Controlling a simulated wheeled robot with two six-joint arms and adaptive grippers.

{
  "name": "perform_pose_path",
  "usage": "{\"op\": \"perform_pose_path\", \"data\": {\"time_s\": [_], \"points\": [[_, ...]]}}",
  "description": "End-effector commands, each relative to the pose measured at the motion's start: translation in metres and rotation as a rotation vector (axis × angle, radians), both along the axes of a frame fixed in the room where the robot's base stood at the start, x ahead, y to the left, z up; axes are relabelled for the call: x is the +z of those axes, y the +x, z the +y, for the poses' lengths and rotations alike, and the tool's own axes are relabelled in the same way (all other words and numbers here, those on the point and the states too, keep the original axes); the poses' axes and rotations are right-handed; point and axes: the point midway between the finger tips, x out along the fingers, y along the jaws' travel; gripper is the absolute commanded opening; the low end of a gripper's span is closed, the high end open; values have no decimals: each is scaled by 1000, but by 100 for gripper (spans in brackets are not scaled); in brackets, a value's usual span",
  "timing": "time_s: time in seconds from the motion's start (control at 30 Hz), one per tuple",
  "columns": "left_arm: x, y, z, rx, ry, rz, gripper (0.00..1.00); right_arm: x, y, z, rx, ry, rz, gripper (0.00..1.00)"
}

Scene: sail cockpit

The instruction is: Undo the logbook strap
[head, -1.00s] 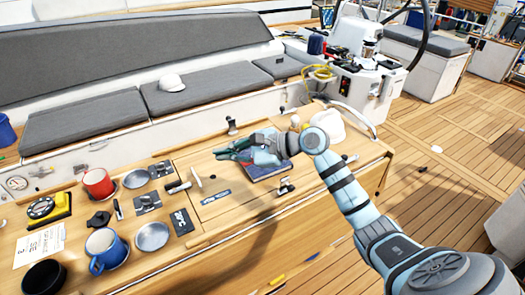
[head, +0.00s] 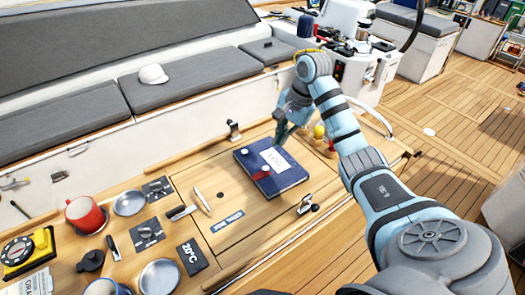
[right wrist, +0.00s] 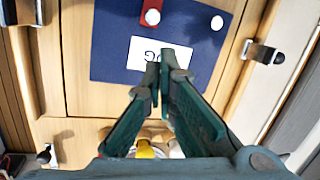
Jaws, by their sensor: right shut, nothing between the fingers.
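The logbook (head: 288,181) is a dark blue book with a white label reading LOG, lying flat on the wooden cockpit table. Its red strap (right wrist: 153,29) ends at a white stud near the book's lower-left side in the head view. A second, bare white stud (right wrist: 217,22) sits on the blue cover apart from the strap. My right gripper (head: 281,141) is shut and empty, pointing down at the book's far edge. In the right wrist view its fingertips (right wrist: 159,67) overlap the white label; their height above it is unclear. My left gripper is not in view.
Left of the book are a pen, a cleat, a 20°C card (head: 192,257), a red mug (head: 85,213) and metal dishes. Metal latches (head: 306,205) stand near the book. A yellow-topped object (head: 318,130) stands beyond it. The wood around the book is mostly clear.

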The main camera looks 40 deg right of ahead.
Motion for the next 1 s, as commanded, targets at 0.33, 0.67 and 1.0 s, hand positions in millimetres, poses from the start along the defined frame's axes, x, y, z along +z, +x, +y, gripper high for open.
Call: {"op": "perform_pose_path", "data": {"time_s": [0.33, 0.67, 1.0], "points": [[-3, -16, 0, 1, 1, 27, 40, -2, -1, -1, -2, 0, 0, 0], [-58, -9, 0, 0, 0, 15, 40, -59, 10, 9, 0, 2, -1, 0], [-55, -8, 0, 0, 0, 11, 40, -94, 20, 16, 0, 1, 0, 0]]}}
